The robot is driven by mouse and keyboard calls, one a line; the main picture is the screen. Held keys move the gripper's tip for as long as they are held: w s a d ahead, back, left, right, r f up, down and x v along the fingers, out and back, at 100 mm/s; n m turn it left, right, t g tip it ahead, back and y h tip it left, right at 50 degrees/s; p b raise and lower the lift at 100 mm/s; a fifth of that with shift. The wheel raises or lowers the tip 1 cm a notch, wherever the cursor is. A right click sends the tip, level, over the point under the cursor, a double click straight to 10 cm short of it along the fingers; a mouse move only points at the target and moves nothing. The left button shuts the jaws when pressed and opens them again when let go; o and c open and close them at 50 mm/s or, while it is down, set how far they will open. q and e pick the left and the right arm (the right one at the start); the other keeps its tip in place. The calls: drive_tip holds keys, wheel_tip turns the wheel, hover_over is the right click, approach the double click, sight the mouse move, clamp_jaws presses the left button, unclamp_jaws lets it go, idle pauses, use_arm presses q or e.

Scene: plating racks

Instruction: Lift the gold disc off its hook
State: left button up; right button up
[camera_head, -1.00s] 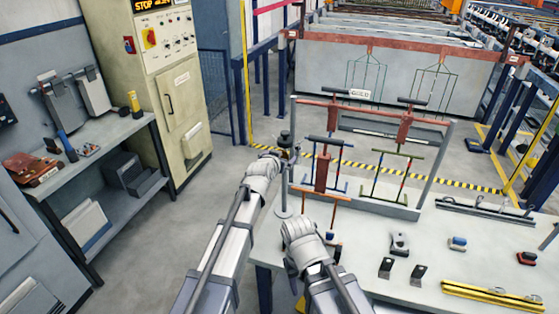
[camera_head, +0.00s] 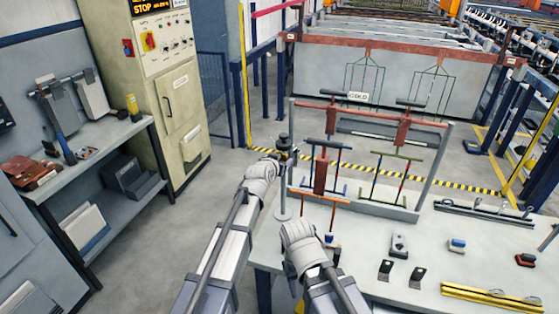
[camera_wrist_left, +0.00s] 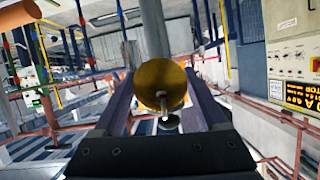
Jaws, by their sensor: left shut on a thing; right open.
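The gold disc (camera_wrist_left: 150,82) shows in the left wrist view, between the two dark fingers of my left gripper (camera_wrist_left: 160,88). In the head view my left gripper (camera_head: 288,153) is at the upright stand by the table's left edge, shut on the disc; the disc itself is mostly hidden there. My right gripper (camera_head: 331,243) is lower, above the table's near left part, open; its fingers are partly hidden by the wrist.
A rack (camera_head: 437,165) with hanging coloured frames stands on the table (camera_head: 360,240), just right of my left gripper. Small clips (camera_head: 400,245), dark brackets and a yellow bar (camera_head: 490,297) lie farther right. A control cabinet (camera_head: 185,110) stands at the left, with open floor between.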

use_arm(q)
drive_tip(key=c, duration=0.6)
drive_tip(key=shift+c, duration=0.2)
drive_tip(key=shift+r, duration=0.2)
drive_tip(key=shift+s+a+r+p, duration=0.1)
drive_tip(key=shift+s+r+p, duration=0.15)
drive_tip(key=shift+p, duration=0.25)
drive_tip(key=shift+s+a+r+p, duration=0.15)
drive_tip(key=shift+s+r+p, duration=0.15)
drive_tip(key=shift+s+r, duration=0.1)
idle(0.4)
drive_tip(key=shift+s+a, duration=0.3)
drive_tip(key=shift+s, duration=0.6)
drive_tip(key=shift+s, duration=0.15)
